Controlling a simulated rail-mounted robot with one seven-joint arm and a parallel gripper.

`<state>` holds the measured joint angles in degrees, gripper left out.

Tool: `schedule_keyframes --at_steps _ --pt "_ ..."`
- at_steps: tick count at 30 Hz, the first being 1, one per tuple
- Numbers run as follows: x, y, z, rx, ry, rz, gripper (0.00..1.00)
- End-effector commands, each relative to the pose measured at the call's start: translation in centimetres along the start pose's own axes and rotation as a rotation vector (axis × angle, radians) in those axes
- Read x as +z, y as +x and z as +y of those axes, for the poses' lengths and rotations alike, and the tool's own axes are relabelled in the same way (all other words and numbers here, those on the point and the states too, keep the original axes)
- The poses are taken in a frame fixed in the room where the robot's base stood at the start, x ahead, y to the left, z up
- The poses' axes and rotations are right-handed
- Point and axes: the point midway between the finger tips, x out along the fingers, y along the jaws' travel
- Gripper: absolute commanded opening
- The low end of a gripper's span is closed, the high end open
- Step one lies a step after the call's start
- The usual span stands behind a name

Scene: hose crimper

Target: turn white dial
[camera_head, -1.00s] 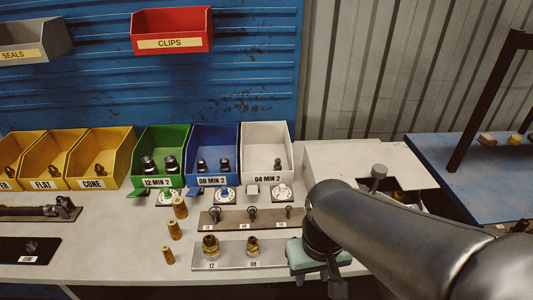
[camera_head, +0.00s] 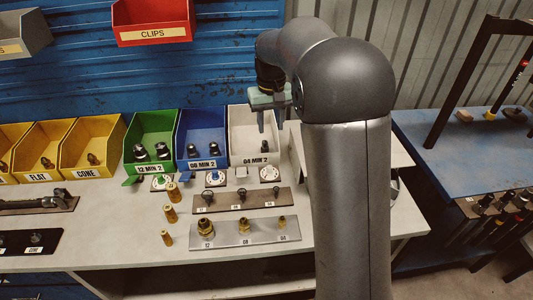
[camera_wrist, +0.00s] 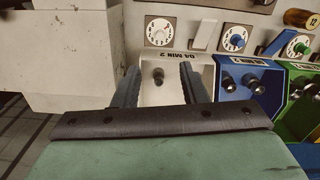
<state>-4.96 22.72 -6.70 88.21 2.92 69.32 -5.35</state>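The white dial (camera_head: 269,173) is a round white disc with a pale centre knob, on the bench in front of the white bin (camera_head: 247,160). In the wrist view the dial (camera_wrist: 159,30) sits beyond the inverted bin label. My gripper (camera_head: 268,122) is above the white bin, apart from the dial. In the wrist view its two fingers (camera_wrist: 159,68) are spread with nothing held between them. The bin front and a dark fitting (camera_wrist: 158,76) show between them. The dial's pointer setting is too small to read.
A white lever (camera_wrist: 203,36) stands beside the white dial. The blue dial (camera_head: 215,178) and green dial (camera_head: 161,182) are to its left in the head view. A fittings plate (camera_head: 222,198) lies in front. A white box (camera_wrist: 67,55) stands close beside the bin.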

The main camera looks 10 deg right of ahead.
Motion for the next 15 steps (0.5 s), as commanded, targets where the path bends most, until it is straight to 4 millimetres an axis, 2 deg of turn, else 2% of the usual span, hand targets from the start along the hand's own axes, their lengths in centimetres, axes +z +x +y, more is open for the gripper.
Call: schedule_keyframes --at_steps 3,7,15 --pt "-0.9 0.3 0.0 0.003 -0.003 -0.001 0.39" --pt "-0.9 1.7 0.0 0.003 -0.004 -0.004 0.39" --pt "-0.8 7.3 0.0 0.003 -0.003 -0.005 0.39"
